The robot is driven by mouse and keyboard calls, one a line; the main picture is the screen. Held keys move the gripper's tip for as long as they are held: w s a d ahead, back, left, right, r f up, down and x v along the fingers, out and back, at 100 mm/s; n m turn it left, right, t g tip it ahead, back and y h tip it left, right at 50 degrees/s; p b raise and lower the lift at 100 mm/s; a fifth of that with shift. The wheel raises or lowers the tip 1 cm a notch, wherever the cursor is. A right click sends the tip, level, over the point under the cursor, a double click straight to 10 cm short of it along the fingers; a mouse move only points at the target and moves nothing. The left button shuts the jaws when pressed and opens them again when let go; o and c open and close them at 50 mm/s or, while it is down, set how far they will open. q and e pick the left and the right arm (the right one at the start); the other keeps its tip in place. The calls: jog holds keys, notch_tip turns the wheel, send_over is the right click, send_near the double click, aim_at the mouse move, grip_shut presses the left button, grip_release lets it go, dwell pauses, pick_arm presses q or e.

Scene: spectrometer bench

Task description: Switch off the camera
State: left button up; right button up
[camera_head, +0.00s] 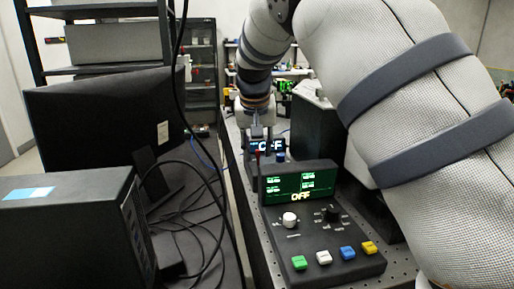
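A black control box (320,235) stands on the bench at the centre right. Its green screen (300,185) reads "OFF" at the bottom. It has a white knob, a dark knob and a row of green, white, blue and yellow buttons. Behind it is a smaller device with a lit display (279,145), its letters partly covered by my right gripper. My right gripper (261,140) points down at this smaller device; its fingertips are small and partly hidden, so its opening and any contact are unclear. I cannot tell which device is the camera. My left gripper is out of view.
A black monitor (105,115) and a computer case (75,235) stand on the left table with loose cables (190,215). A dark box (316,130) stands beside my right gripper. Shelving (200,70) is at the back. A narrow gap separates the table and the bench.

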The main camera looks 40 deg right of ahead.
grip_shut()
jog(key=shift+w, duration=0.1)
jog(key=shift+w+d+f+g+y+b, duration=0.2)
jog(key=shift+w+f+g+y+b, duration=0.2)
jog(key=shift+g, duration=0.5)
jog(key=shift+r+b, duration=0.25)
jog(key=shift+b, duration=0.1)
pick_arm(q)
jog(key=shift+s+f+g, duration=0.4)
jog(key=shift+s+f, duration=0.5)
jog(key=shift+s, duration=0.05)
pick_arm(e)
jog(key=shift+s, duration=0.1)
